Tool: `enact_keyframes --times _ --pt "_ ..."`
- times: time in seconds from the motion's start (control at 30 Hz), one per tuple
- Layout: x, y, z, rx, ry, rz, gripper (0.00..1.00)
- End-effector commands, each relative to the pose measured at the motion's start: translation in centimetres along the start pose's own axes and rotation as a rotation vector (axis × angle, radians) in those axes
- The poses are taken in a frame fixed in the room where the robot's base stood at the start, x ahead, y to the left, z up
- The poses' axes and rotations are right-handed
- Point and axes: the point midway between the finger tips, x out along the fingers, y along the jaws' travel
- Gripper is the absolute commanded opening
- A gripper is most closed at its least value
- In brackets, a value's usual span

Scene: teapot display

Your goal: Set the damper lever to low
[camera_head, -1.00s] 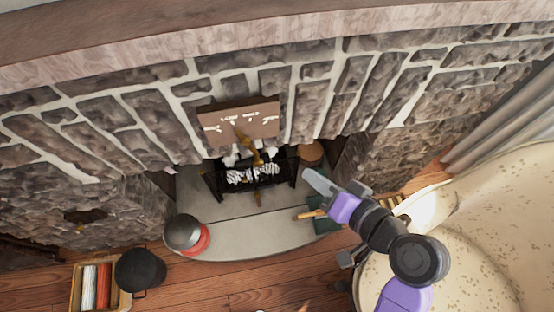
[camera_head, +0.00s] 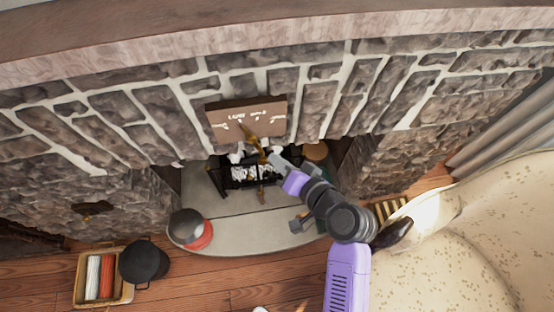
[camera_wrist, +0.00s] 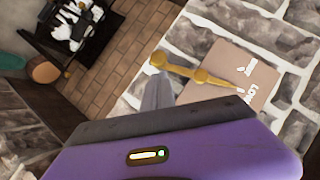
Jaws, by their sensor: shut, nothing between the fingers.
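The damper lever (camera_head: 252,139) is a brass rod with a round knob, mounted on a brown plate (camera_head: 221,118) with white markings, on the stone wall above the firebox. My gripper (camera_head: 275,158) is shut and empty, close to the lever's lower right side. It also shows in the wrist view (camera_wrist: 157,92). I cannot tell whether it touches the lever.
A black grate (camera_head: 236,183) with pale logs stands below in the firebox. A red and grey pot (camera_head: 189,230) sits on the hearth (camera_head: 240,238). A black bucket (camera_head: 144,262) and a basket (camera_head: 126,295) stand at the left, a cream armchair (camera_head: 470,250) at the right.

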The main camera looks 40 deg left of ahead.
Motion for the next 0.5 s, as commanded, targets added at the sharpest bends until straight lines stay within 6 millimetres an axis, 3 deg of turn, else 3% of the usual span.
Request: enact_keyframes --times 0.5 --pt "0.55 0.10 0.64 0.006 0.000 -0.004 0.00"
